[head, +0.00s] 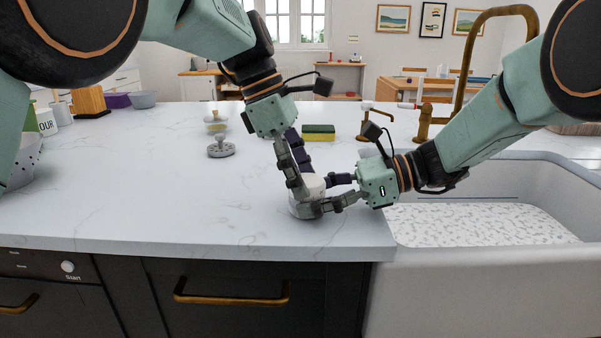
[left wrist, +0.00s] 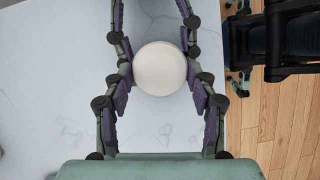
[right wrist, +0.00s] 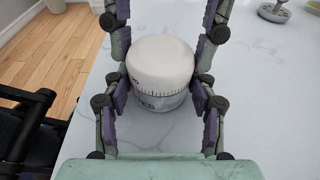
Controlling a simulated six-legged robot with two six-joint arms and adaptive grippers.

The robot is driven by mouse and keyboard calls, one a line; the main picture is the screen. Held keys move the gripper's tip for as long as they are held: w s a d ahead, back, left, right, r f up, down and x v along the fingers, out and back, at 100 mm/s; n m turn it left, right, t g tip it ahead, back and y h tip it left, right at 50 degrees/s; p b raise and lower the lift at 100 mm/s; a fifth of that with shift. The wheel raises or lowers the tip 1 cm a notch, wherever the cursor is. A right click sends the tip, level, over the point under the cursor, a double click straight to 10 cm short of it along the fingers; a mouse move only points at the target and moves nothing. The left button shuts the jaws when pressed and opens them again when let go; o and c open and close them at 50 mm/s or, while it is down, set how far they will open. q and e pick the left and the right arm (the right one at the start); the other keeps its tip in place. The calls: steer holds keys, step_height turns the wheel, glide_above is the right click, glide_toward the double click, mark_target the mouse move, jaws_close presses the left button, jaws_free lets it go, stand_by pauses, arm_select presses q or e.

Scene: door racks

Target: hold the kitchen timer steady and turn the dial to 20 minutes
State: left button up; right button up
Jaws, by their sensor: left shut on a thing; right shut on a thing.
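The kitchen timer (head: 301,211) stands upright on the white counter near its front edge, with a round white dial (head: 314,183) on a grey base. My left gripper (head: 304,181) reaches down from above and is shut on the dial. From overhead the left wrist view shows the dial (left wrist: 161,68) between its fingers. My right gripper (head: 328,193) comes in low from the right and is shut on the timer's base. The right wrist view shows the base (right wrist: 160,103) with tick marks and part of a word; the dial setting cannot be read.
The sink (head: 480,270) lies right of the timer, with a brass faucet (head: 424,125) behind it. A yellow and green sponge (head: 318,132), a grey knobbed object (head: 221,147) and a glass jar (head: 215,122) stand further back. The counter left of the timer is clear.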

arm_select(q)
steer(key=shift+w+m+g, duration=0.15)
steer(key=shift+m+g, duration=0.45)
steer(key=shift+m, duration=0.7)
steer(key=o, duration=1.1)
steer(key=shift+o, duration=0.2)
steer(key=v, duration=0.7)
steer(key=shift+r, duration=0.25)
